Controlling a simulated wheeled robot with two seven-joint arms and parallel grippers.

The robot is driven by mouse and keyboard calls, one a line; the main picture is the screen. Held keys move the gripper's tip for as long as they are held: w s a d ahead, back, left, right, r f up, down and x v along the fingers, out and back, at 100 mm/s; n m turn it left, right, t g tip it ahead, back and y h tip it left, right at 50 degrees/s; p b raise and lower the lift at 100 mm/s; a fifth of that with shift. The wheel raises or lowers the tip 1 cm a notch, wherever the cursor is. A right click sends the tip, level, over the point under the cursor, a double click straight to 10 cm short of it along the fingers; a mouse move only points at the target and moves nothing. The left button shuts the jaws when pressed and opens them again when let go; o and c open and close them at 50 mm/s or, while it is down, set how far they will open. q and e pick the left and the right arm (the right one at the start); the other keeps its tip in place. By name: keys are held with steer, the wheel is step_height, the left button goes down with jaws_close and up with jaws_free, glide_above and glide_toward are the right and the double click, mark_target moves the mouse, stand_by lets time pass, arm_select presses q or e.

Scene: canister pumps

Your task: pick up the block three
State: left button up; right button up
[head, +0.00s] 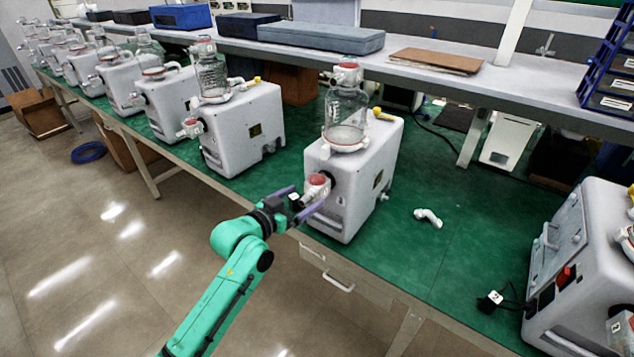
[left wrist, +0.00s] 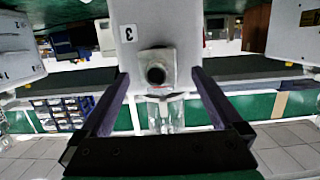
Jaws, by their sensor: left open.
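A white canister pump (head: 352,175) with a clear bottle on top stands on the green bench. Its front face bears a label with the number 3 (left wrist: 127,33) in the left wrist view, where the scene looks upside down. I see no separate loose block marked three. A round port with a red cap (head: 318,181) sticks out of the pump's front; its dark opening (left wrist: 156,74) faces the left wrist camera. My left gripper (head: 303,203) is open in front of the pump, its fingers on either side of the port, nothing clearly held. My right gripper is out of view.
More white pumps (head: 242,128) stand in a row to the left. A white pipe piece (head: 428,217) lies on clear green bench. A shelf (head: 480,85) runs behind.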

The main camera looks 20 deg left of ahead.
mark_target(311, 191)
arm_select(q)
steer(key=p+x, duration=0.1)
steer(key=x, duration=0.3)
steer(key=shift+d+r+p, duration=0.15)
steer(key=shift+r+p, duration=0.1)
steer(key=shift+p, duration=0.1)
steer(key=shift+w+f, duration=0.25)
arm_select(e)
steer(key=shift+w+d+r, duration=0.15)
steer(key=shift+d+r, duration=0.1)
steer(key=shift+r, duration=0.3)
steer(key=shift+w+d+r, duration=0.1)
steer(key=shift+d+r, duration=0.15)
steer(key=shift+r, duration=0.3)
arm_select(q)
jaws_close()
steer(key=shift+r, duration=0.1)
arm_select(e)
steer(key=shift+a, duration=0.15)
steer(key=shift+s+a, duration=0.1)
